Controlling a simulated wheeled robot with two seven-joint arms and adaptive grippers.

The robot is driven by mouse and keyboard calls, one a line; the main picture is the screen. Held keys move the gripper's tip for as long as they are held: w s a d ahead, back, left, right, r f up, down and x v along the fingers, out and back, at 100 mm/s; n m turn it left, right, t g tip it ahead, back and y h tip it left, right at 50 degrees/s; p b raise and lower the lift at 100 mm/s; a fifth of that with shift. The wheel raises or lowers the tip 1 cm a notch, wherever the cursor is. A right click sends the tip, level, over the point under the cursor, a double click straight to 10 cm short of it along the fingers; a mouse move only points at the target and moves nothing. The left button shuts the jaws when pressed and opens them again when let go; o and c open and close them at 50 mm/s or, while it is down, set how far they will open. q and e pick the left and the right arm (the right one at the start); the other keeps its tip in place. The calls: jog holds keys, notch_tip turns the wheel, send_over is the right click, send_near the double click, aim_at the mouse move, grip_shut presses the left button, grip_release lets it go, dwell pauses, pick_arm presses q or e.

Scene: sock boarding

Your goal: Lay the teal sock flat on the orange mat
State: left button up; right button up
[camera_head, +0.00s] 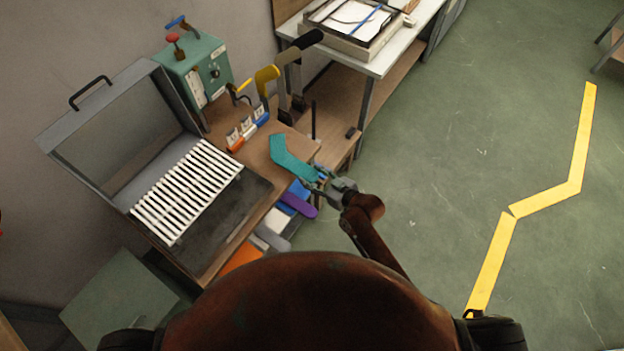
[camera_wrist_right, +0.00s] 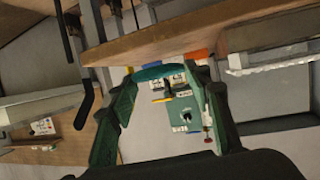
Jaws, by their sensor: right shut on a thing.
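The teal sock (camera_head: 290,158) extends up and left from my right gripper (camera_head: 321,177) in the head view, over the right end of the wooden bench. My right gripper is shut on the sock's near end. In the right wrist view, a teal strip of the sock (camera_wrist_right: 160,70) shows between the fingertips of the right gripper (camera_wrist_right: 166,80). A flat orange patch (camera_head: 241,258), perhaps the orange mat, shows at the bench's near edge, partly hidden by my body. The sock is apart from it. My left gripper is not in view.
An open grey press with white slats (camera_head: 187,192) stands on the bench, with a teal control box (camera_head: 197,72) behind it. Yellow, tan and black sock forms (camera_head: 266,78) stand at the back. Blue and purple pieces (camera_head: 299,206) lie below the sock.

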jog(key=f, duration=0.3)
jog(key=shift+w+a+f, duration=0.15)
jog(key=shift+w+f, duration=0.2)
jog(key=shift+w, duration=0.05)
jog(key=shift+f, duration=0.15)
jog(key=o, duration=0.9)
jog(key=shift+c, duration=0.2)
